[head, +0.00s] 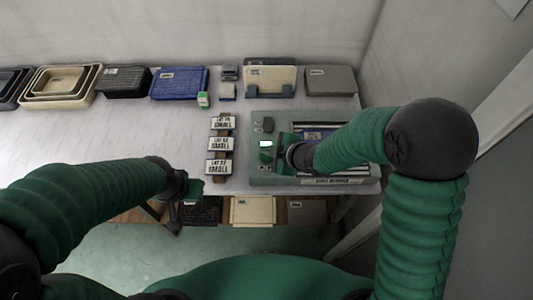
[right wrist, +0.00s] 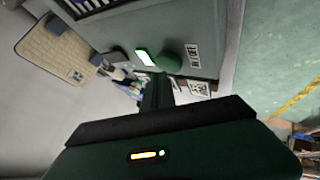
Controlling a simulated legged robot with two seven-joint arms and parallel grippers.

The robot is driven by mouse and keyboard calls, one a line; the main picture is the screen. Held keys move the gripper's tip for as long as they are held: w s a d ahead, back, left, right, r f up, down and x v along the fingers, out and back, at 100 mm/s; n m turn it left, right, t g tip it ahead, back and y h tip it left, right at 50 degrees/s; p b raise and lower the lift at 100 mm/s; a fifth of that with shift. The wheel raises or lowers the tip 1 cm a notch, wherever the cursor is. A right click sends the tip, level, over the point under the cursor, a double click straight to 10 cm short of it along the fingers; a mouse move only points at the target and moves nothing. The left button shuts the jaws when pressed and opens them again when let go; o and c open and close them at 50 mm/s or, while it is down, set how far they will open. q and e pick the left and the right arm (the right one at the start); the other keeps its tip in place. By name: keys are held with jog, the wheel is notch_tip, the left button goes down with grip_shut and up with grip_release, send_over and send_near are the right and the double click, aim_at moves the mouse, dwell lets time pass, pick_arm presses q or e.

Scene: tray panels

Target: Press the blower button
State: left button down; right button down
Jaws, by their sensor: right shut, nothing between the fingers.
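The grey-green machine (head: 258,176) stands at the right of the table. In the right wrist view, a round green button (right wrist: 169,63) sits on its panel (right wrist: 110,30) beside a lit white rectangle (right wrist: 145,57). The lit rectangle also shows in the head view (head: 265,144). My right gripper (head: 277,153) is shut and empty over the machine's left part. In the right wrist view, its fingers (right wrist: 157,80) reach up to the button's lower edge; I cannot tell whether they touch. My left gripper (head: 180,199) is near the table's front edge, its jaws unclear.
Three "SMALL" label blocks (head: 219,144) stand left of the machine. Trays and panels, including a blue one (head: 180,83) and nested beige ones (head: 62,82), line the wall. A small green-and-white item (head: 203,100) lies before the blue one. The table's left half is clear.

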jog(key=shift+f+b, duration=0.45)
jog(key=shift+f, duration=0.1)
jog(key=shift+r, duration=0.2)
jog(key=shift+r+p, duration=0.8)
jog(key=shift+p, duration=0.1)
notch_tip(320, 180, up, 6)
jog(key=p, duration=0.5)
jog(key=shift+d+p, duration=0.15)
jog(key=shift+p, duration=0.15)
dwell(0.8)
